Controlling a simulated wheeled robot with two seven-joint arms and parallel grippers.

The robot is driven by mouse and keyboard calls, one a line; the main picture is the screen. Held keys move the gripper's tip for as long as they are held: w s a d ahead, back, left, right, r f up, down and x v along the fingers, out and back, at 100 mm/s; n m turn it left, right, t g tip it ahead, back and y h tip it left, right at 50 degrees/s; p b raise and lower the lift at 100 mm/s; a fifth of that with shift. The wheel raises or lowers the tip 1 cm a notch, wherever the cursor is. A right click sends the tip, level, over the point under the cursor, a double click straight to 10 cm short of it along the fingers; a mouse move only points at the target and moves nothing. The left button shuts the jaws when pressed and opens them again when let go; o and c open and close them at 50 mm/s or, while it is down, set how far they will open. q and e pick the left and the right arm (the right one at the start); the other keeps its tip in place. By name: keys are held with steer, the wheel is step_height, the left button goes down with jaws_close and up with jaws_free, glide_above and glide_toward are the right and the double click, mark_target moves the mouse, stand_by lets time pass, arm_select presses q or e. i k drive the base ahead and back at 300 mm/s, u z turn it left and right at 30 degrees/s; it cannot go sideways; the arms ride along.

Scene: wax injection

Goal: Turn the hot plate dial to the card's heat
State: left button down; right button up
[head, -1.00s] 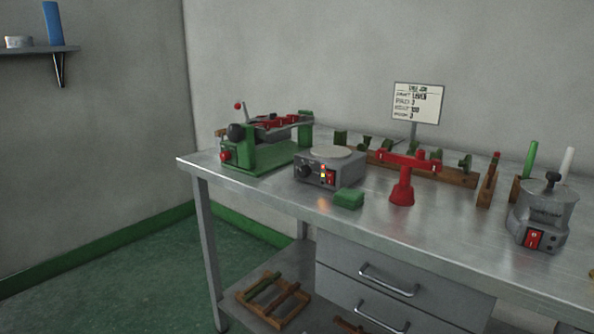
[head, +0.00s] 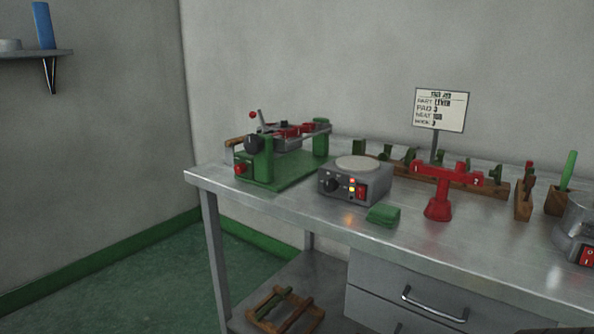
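The hot plate (head: 351,196) is a grey box with a pale round top, standing on the metal bench. Its dark dial (head: 330,185) is at the left of its front face. The dial's setting is too small to read. Lit indicators (head: 351,184) and a red switch (head: 362,191) sit to the dial's right. The job card (head: 441,109) stands on a post behind the bench's middle. It has several lines, one seeming to read heat, but its value is too blurred to tell. Neither of my grippers is in view.
A green and red injection machine (head: 285,160) stands left of the hot plate. A green block (head: 383,215) lies in front of it, and a red stand (head: 438,208) is to its right. A grey pot (head: 575,235) is at the right edge. The bench's front strip is mostly clear.

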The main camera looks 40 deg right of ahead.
mark_target(332, 184)
steer(key=i, duration=2.6)
steer(key=z, duration=1.6)
